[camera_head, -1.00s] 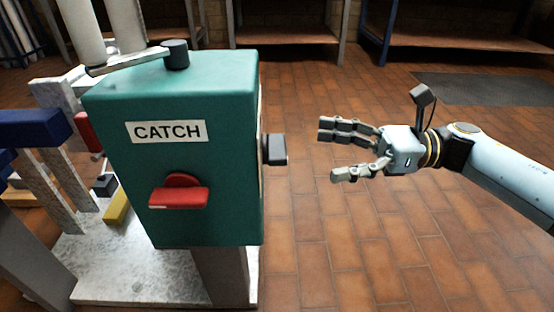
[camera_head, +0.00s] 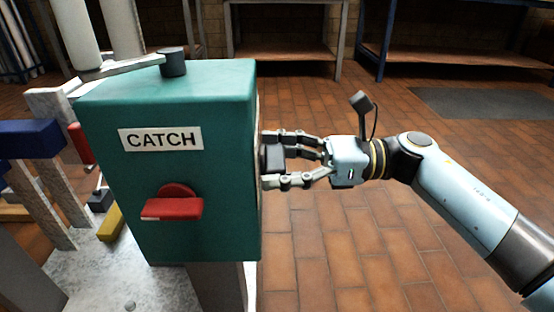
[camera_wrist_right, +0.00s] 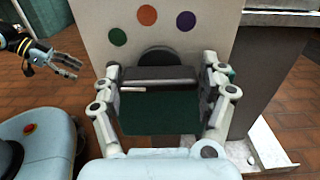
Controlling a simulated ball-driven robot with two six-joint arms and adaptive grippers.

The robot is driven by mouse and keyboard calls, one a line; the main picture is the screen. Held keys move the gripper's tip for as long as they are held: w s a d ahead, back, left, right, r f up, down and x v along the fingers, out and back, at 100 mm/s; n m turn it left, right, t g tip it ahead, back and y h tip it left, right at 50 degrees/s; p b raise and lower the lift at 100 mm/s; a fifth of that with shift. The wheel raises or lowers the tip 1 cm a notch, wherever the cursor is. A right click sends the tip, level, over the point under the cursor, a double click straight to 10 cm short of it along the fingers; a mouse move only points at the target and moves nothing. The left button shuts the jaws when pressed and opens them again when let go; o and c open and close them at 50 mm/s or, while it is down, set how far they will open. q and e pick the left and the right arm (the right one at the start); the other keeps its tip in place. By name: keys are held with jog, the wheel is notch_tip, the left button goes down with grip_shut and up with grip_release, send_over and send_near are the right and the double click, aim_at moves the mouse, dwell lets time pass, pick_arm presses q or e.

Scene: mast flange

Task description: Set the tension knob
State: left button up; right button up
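The knob (camera_head: 272,158) is a dark block on the right side of the green box (camera_head: 190,95) labelled CATCH. In the right wrist view the knob (camera_wrist_right: 160,76) is a dark bar lying level on a pale panel (camera_wrist_right: 90,18), with a short pale mark near its left end. Green, orange and purple dots sit above it. My right gripper (camera_head: 275,160) has its fingers around the knob, above and below it in the head view, apparently without closing on it. My left gripper (camera_wrist_right: 68,62) shows only in the right wrist view, with fingers spread and empty.
A red lever (camera_head: 172,206) sticks out of the box's front. A black cap (camera_head: 172,62) stands on its top. A pale base plate (camera_head: 110,285) lies below. The tiled floor right of the box is clear. Benches (camera_head: 445,68) stand at the back.

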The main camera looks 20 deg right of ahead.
jog(key=c, duration=0.7)
jog(key=shift+m, duration=0.3)
jog(key=shift+r+m, duration=0.1)
jog(key=shift+m, duration=0.2)
jog(key=m+p, duration=0.2)
jog(key=shift+m, duration=0.4)
jog(key=shift+s+m+p, duration=0.1)
jog(key=shift+m+p, duration=0.35)
jog(key=shift+m, duration=0.55)
pick_arm(q)
jog(key=shift+s+r+g+p, duration=0.15)
jog(key=shift+s+r+g, duration=0.1)
jog(key=shift+r+g, duration=0.6)
jog(key=shift+s+r+g+p, duration=0.1)
jog(key=shift+s+r+g, duration=0.15)
jog(key=shift+r+g, duration=0.6)
jog(key=shift+s+r+g+p, duration=0.2)
jog(key=shift+r+g, duration=0.3)
jog(key=shift+r, duration=0.7)
pick_arm(e)
jog(key=shift+m, duration=1)
pick_arm(q)
jog(key=shift+s, duration=0.1)
